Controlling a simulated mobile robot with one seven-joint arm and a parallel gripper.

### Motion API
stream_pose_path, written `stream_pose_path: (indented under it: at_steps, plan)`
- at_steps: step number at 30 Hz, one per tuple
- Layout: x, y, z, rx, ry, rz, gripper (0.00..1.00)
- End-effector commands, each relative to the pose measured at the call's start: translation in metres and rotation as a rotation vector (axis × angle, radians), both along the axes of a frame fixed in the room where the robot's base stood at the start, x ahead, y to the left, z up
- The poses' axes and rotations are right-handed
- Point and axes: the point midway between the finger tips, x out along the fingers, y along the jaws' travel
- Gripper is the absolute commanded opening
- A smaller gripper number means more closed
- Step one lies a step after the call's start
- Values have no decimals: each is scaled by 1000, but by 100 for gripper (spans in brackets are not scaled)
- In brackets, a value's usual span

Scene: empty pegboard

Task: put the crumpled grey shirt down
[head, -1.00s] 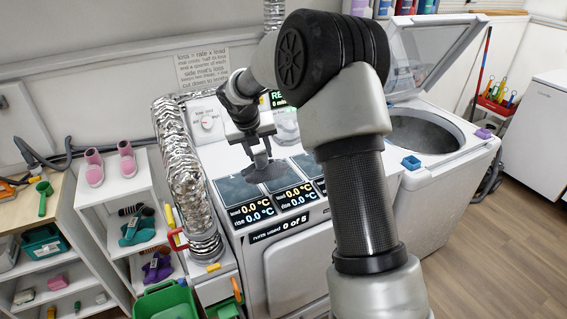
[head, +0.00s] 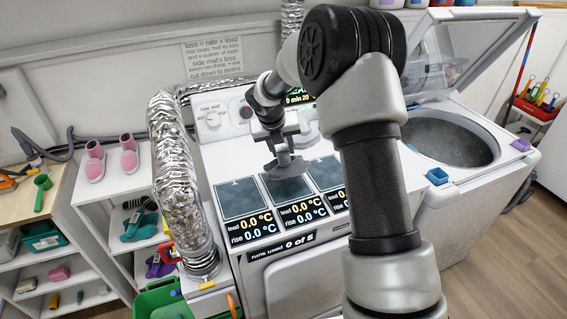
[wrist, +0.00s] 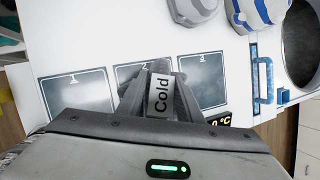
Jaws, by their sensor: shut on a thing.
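My gripper (head: 281,147) is shut on the crumpled grey shirt (head: 288,167). In the head view the shirt hangs over the middle dark mat (head: 290,189) on the white machine top; I cannot tell whether it touches the mat. The left mat (head: 241,200) is bare, and the right mat (head: 326,174) looks bare. In the wrist view my gripper (wrist: 165,82) points at the middle mat (wrist: 125,74), with a white tag reading "Cold" (wrist: 160,93) between the fingers. The shirt is mostly hidden there.
In the wrist view a grey bundle (wrist: 195,8) and a blue-striped bundle (wrist: 262,12) lie beyond the mats. A foil duct (head: 176,180) rises left of the mats. An open-lidded washer (head: 455,150) stands at right. The display under the mats reads 0 of 5 (head: 300,243).

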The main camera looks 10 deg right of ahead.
Motion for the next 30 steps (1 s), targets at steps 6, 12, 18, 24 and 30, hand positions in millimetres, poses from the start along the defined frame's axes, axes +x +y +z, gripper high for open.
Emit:
stream_pose_path:
  at_steps: [6, 12, 18, 24, 30]
  plan:
    - [0, 0, -18, 0, 0, 0, 6]
    - [0, 0, -44, -1, 1, -1, 6]
    - [0, 0, -44, 0, -1, -1, 6]
    - [0, 0, -46, 0, 0, -1, 49]
    - [0, 0, -46, 0, 0, -1, 51]
